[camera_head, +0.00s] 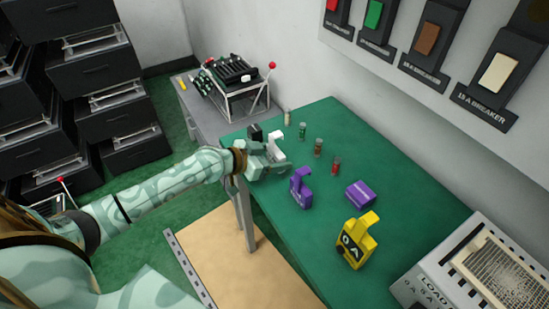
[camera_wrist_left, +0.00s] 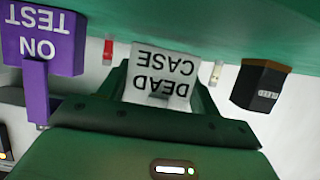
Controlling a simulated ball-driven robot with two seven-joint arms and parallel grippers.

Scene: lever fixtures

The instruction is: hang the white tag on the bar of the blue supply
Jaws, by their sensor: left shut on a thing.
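The white tag (camera_head: 276,142) is held at my left gripper (camera_head: 268,157), over the far left part of the green table. In the left wrist view the white tag (camera_wrist_left: 163,78) reads "DEAD CASE" upside down, between the fingers of my left gripper (camera_wrist_left: 163,97), which is shut on it. Its lower part is hidden by the gripper. I cannot make out a blue supply or its bar in either view. My right gripper is not in view.
On the green table (camera_head: 400,195) stand a purple tag (camera_head: 301,187), a purple block (camera_head: 361,197), a yellow tag (camera_head: 356,245), a black block (camera_head: 254,133) and several small cylinders (camera_head: 318,147). A framed device (camera_head: 235,75) is behind; a load unit (camera_head: 485,265) is right.

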